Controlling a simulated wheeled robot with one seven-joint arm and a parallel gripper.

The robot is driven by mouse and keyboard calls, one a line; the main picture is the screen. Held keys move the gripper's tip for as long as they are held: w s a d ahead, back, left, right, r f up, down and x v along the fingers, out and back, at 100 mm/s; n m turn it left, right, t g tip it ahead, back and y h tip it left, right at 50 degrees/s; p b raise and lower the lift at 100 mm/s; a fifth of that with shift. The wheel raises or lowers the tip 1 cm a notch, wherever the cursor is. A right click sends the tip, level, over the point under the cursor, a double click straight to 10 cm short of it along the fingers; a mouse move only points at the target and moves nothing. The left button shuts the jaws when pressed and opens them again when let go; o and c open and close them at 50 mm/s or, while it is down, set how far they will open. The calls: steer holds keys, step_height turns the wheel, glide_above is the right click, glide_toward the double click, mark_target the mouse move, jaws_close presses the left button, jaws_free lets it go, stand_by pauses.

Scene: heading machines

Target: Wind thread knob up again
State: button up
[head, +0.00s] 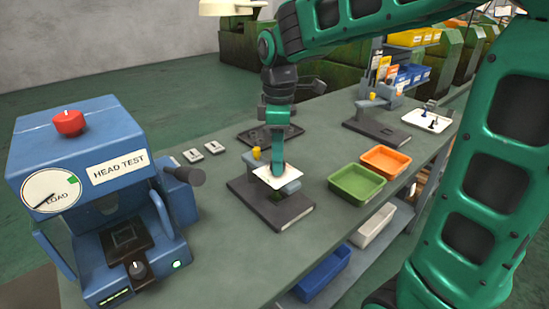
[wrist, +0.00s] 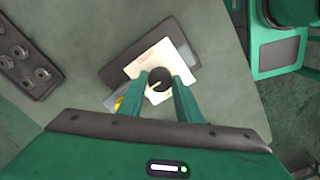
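A round dark knob (wrist: 159,79) with a notch on its face shows in the wrist view, over a white card (wrist: 143,68). My gripper (wrist: 160,78) has its two green fingers on either side of the knob. I cannot tell whether the fingers touch it. In the head view my gripper (head: 278,163) points straight down over the white card (head: 266,183) on the middle device, which has a dark base plate (head: 288,214). The knob is hidden behind my fingers there. A small yellow knob (head: 257,153) stands at the back of this device.
A blue head test machine (head: 95,165) with a red knob and a dial stands at the left. Green (head: 357,184) and orange (head: 386,161) bins lie to the right. A dark tray (head: 270,134) lies behind. A second device (head: 377,130) stands farther back.

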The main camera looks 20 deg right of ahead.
steer(key=o, duration=0.4)
steer(key=shift+c, duration=0.2)
steer(key=shift+r, duration=0.15)
step_height(320, 180, up, 10)
steer(key=shift+r, duration=0.25)
steer(key=shift+w, duration=0.1)
steer(key=s+d+f+m, duration=0.8)
steer(key=s+m, duration=0.1)
steer(key=s, duration=0.3)
steer(key=s+d+f+m, duration=0.9)
steer(key=s+m, duration=0.1)
steer(key=s, duration=0.1)
steer(key=shift+s, duration=0.35)
